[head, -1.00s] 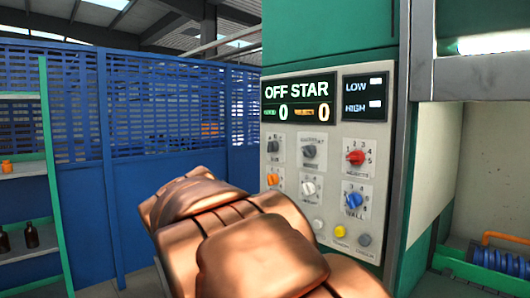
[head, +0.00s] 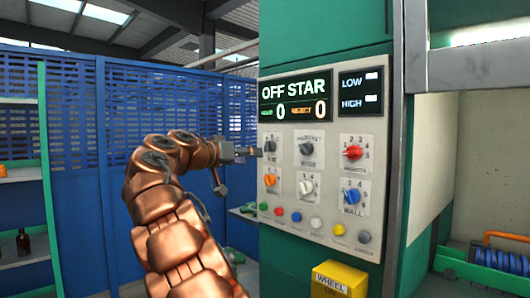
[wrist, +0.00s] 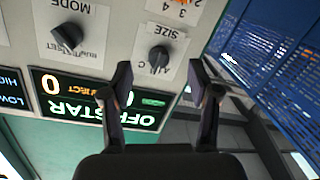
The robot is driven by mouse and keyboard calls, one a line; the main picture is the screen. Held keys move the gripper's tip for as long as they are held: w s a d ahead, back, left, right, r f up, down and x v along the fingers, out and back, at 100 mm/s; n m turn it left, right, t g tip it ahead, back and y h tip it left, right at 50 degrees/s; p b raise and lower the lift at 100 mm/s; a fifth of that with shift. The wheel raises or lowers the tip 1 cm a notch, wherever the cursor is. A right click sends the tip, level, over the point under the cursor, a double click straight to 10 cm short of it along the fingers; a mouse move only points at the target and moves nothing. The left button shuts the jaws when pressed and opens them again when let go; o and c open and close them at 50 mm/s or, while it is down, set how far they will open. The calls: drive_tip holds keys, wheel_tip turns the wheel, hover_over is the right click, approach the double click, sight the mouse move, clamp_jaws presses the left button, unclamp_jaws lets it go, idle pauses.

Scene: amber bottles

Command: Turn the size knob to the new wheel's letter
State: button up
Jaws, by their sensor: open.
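The size knob (wrist: 158,57) is a dark knob on a white plate marked SIZE with small letters, seen upside down in the wrist view. Which letter it points to is too small to tell. In the head view the size knob (head: 273,148) is at the upper left of the grey control panel (head: 330,225). My gripper (wrist: 160,74) is open, with a finger on either side of the knob in the picture; I cannot tell whether they touch it. In the head view my gripper (head: 252,152) is at the panel's left edge, pointing right. The display (head: 294,98) reads OFF STAR.
The mode knob (wrist: 68,38) is beside the size knob. Orange (head: 270,180), white (head: 305,187), red (head: 353,153) and blue (head: 352,196) knobs and several buttons are on the panel. A yellow WHEEL box (head: 338,280) is below. Blue fencing (head: 100,200) stands behind my arm.

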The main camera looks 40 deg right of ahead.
sight(265, 146)
drive_tip(key=shift+w+d+r+m+h, duration=0.3)
drive_tip(key=shift+r+m+h, duration=0.1)
drive_tip(key=shift+r, duration=0.2)
drive_tip(key=shift+w+d+r+m+h, duration=0.2)
drive_tip(key=shift+w+r+m+h, duration=0.15)
drive_tip(key=shift+r, duration=0.2)
drive_tip(key=d+p, duration=0.1)
drive_tip(key=d, duration=0.6)
drive_tip(key=shift+d, duration=0.25)
drive_tip(key=c, duration=1.2)
